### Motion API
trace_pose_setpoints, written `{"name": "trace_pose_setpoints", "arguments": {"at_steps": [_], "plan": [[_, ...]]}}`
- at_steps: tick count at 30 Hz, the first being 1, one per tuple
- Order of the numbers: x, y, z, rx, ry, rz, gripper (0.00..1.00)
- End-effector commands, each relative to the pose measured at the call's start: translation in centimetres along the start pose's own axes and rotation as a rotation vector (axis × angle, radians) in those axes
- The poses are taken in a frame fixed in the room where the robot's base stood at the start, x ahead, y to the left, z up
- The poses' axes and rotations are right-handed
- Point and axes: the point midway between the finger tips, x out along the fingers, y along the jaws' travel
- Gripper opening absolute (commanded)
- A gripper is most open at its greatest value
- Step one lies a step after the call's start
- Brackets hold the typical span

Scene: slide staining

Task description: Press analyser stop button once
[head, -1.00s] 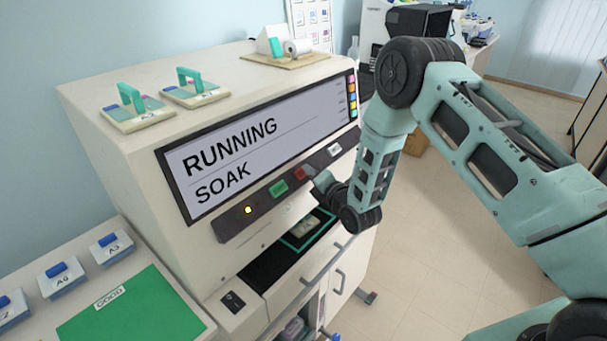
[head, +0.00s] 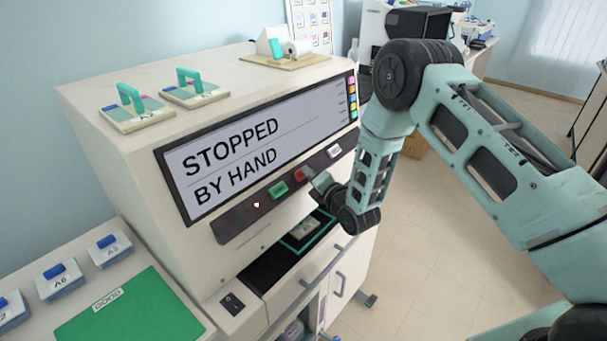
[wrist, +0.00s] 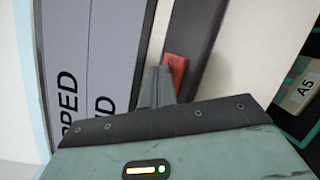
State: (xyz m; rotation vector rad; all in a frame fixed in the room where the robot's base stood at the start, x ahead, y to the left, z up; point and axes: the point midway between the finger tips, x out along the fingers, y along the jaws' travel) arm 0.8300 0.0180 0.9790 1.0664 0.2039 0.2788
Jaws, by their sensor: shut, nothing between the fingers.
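The analyser (head: 150,190) is a cream cabinet with a large screen (head: 240,155) that reads "STOPPED BY HAND". Below the screen a dark button strip (head: 238,218) holds a red stop button (head: 300,174), a green button (head: 279,189) and a white button (head: 334,152). My gripper (head: 312,176) is at the red button, its fingers shut with nothing between them. In the wrist view the shut fingertips (wrist: 158,75) are beside the red button (wrist: 175,72); whether they touch it I cannot tell.
Below the strip, a dark open bay (head: 272,262) holds a labelled slide carrier (head: 306,230). Carriers with teal handles (head: 137,112) stand on top. At the left, a green mat (head: 130,312) and blue-topped blocks (head: 60,280) lie on a side surface. Floor to the right is open.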

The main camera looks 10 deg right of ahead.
Motion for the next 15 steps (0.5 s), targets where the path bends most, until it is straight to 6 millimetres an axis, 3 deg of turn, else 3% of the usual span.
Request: {"name": "trace_pose_setpoints", "arguments": {"at_steps": [15], "plan": [[-0.26, 0.25, 0.15, -0.001, 0.001, 0.0, 0.0]]}}
